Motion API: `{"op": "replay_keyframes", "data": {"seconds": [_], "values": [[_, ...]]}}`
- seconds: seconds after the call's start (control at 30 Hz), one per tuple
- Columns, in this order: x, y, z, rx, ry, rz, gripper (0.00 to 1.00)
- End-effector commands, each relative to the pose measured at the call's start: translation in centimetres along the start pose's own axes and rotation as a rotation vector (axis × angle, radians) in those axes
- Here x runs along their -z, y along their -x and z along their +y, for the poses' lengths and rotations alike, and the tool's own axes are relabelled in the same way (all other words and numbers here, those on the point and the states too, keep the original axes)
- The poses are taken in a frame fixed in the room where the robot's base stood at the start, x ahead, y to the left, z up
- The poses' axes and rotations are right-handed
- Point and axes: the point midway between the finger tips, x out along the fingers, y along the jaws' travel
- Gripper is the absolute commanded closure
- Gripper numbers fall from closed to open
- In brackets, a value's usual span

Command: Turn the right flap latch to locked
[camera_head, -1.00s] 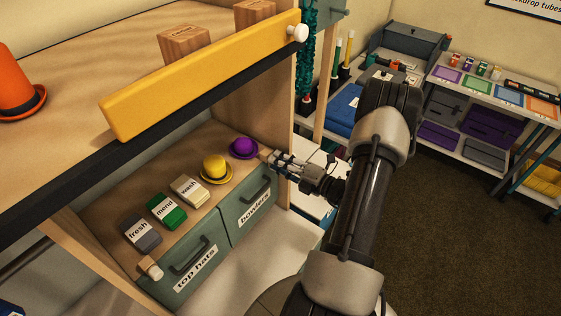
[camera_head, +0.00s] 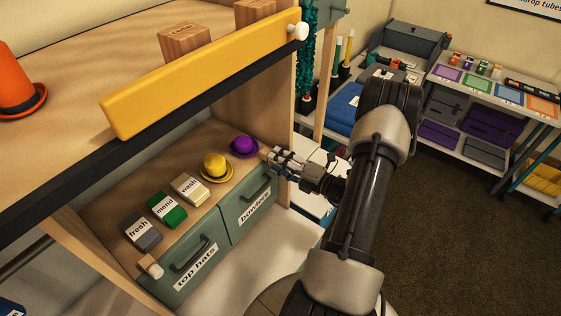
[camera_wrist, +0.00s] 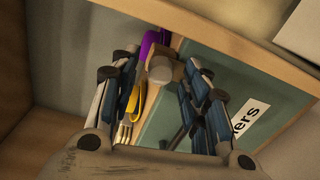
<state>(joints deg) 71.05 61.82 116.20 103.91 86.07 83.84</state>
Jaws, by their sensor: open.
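The right flap latch, a small wooden piece with a pale rounded end (camera_wrist: 160,69), shows in the wrist view at the upper corner of the grey-green bowlers front (camera_wrist: 232,88). My gripper (camera_wrist: 158,62) is open, with one finger on each side of the latch; I cannot tell whether either touches it. In the head view my gripper (camera_head: 274,156) is at the right end of the shelf, over the top right corner of the bowlers front (camera_head: 247,202), and mostly hides the latch. A similar pale-ended latch (camera_head: 152,267) sits beside the top hats front (camera_head: 186,270).
A purple hat (camera_head: 244,146) and a yellow hat (camera_head: 215,168) stand on the shelf close to my gripper. Blocks marked wash (camera_head: 189,189), mend (camera_head: 166,209) and fresh (camera_head: 142,232) lie further left. A yellow board (camera_head: 205,75) with a white knob (camera_head: 297,32) is above.

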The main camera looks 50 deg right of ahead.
Motion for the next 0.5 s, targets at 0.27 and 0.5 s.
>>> {"op": "replay_keyframes", "data": {"seconds": [0.27, 0.5], "values": [[-0.2, 4.0, 0.0, 0.001, -0.002, -0.007, 0.58], [-0.1, 9.1, 0.0, 0.000, 0.000, -0.006, 0.58]]}}
